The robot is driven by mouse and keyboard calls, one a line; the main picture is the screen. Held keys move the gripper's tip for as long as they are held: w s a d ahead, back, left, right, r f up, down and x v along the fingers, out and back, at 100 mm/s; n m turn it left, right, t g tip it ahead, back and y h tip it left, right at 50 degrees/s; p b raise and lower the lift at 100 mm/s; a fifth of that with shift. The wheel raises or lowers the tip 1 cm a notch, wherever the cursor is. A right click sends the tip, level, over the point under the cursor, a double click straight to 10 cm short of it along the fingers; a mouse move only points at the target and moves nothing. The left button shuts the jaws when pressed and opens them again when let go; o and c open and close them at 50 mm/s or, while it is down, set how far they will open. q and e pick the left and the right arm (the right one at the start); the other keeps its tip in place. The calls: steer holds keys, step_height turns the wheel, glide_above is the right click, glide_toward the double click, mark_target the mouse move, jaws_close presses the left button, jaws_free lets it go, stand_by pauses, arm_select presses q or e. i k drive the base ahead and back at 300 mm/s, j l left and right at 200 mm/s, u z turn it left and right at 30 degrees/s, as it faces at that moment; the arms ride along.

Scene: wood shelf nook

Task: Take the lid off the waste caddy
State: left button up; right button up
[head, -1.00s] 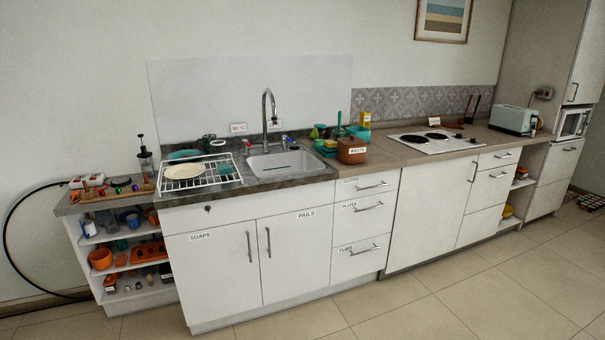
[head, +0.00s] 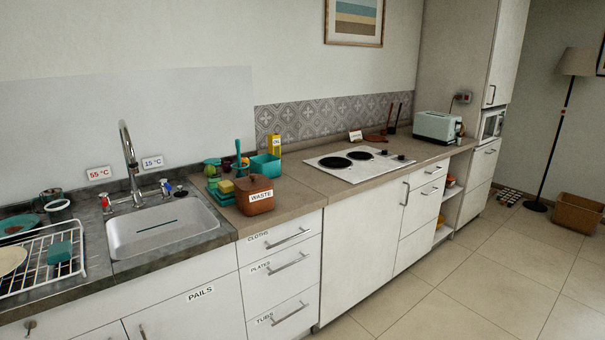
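The waste caddy (head: 256,204) is a brown box with a white label reading WASTE on its front. It stands on the worktop just right of the sink, near the front edge. Its brown lid (head: 253,183) sits on top, with a small knob in the middle. Neither of my grippers shows in the head view.
Teal containers (head: 265,164), a yellow box (head: 274,145) and a yellow sponge (head: 227,187) crowd behind and left of the caddy. The sink (head: 160,235) lies to the left, the hob (head: 358,160) to the right. Floor (head: 430,290) before the cabinets is clear.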

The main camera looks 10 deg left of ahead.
mark_target(252, 183)
steer(key=i+l+u, duration=0.1)
steer(key=i, duration=0.45)
steer(key=i+l+u, duration=0.1)
steer(key=i+l, duration=0.15)
steer(key=i, duration=0.3)
